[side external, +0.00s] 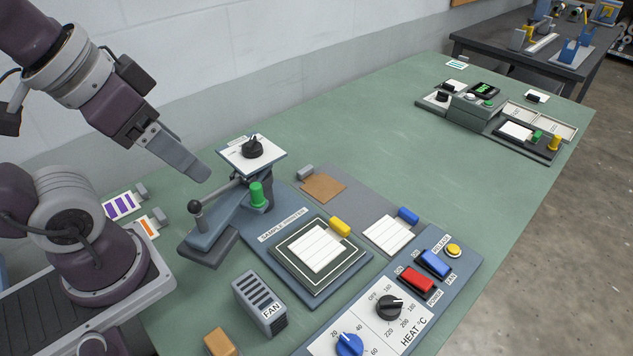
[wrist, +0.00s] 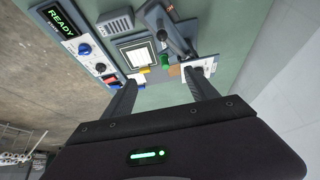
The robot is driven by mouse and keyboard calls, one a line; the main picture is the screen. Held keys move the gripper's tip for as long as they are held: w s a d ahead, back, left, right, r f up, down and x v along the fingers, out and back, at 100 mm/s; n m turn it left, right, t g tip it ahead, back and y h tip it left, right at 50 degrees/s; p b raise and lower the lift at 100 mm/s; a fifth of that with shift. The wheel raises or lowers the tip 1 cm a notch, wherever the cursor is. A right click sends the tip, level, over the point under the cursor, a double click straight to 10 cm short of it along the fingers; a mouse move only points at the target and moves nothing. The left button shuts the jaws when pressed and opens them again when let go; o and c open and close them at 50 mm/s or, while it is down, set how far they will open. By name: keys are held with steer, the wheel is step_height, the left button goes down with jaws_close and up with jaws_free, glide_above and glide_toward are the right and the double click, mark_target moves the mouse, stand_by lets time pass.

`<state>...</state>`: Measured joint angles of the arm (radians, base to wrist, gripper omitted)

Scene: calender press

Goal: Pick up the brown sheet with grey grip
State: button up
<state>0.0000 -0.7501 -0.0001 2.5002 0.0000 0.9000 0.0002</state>
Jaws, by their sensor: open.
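The brown sheet (side external: 323,187) lies flat on a grey pad behind the sample printer, with its small grey grip (side external: 305,171) at its back left corner. My gripper (side external: 198,170) is in the air to the left of the sheet, above the bench and apart from it. In the wrist view my gripper (wrist: 160,78) shows two spread fingers with nothing between them. A small brown patch, likely the sheet (wrist: 174,71), shows near the right finger; its grip cannot be made out there.
The sample printer's lever (side external: 197,212), green knob (side external: 257,194) and raised dial plate (side external: 252,153) stand between my gripper and the sheet. A white sheet with a blue grip (side external: 388,236) lies right of it. The green bench (side external: 370,125) is clear behind.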

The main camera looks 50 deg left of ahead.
steer(key=n+g, duration=0.5)
steer(key=n, duration=1.2)
glide_above(307, 170)
steer(key=d, duration=0.1)
step_height(307, 170, down, 17)
steer(key=shift+n+g, duration=0.3)
steer(key=shift+n, duration=0.5)
steer(key=f, duration=0.6)
steer(key=a+f, duration=0.1)
steer(key=f, duration=0.2)
steer(key=shift+f, duration=0.35)
steer(key=shift+c, duration=0.5)
